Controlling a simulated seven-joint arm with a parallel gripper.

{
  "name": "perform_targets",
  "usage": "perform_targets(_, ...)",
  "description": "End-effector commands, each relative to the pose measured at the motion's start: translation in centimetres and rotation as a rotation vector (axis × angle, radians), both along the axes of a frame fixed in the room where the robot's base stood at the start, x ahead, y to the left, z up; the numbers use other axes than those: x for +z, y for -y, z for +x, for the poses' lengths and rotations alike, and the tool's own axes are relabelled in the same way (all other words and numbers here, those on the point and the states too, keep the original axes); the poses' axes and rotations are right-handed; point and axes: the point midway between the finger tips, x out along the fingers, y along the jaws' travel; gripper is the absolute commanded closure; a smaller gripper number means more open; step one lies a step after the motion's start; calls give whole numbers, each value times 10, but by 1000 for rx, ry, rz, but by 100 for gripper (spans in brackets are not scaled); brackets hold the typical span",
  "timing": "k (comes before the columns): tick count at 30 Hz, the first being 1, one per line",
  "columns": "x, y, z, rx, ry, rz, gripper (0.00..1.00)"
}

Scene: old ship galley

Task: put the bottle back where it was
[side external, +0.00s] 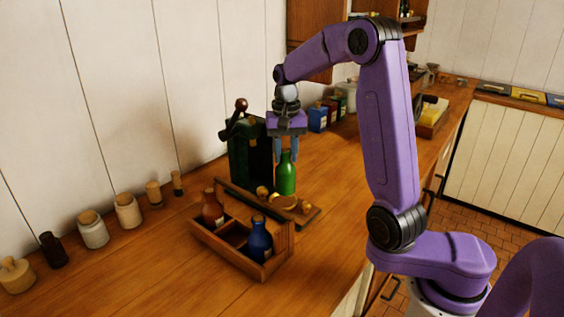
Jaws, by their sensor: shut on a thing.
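The green bottle (286,179) is upright behind and right of the wooden crate. My gripper (286,156) points down from above and is shut on the bottle's neck, one blue finger on each side. I cannot tell whether the bottle's base touches anything. The open wooden crate (222,252) holds a reddish-brown bottle (212,210) at the left and a blue bottle (260,242) at the right front. A bare space shows between them; the far right part of the crate is partly hidden.
A dark green machine (243,155) with a handle stands close on the left. Several jars (129,211) line the wall. The counter's front left is clear.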

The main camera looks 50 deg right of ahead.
Motion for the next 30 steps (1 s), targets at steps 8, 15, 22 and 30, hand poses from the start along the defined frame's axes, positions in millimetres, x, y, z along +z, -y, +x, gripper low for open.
perform_targets(8, 51, -7, -48, -1, 6, -3, 100)
perform_targets(15, 69, -13, -91, -2, 5, -2, 100)
perform_targets(22, 80, -17, -115, -1, 4, -2, 100)
perform_targets(30, 97, -18, -124, 0, 6, -3, 100)
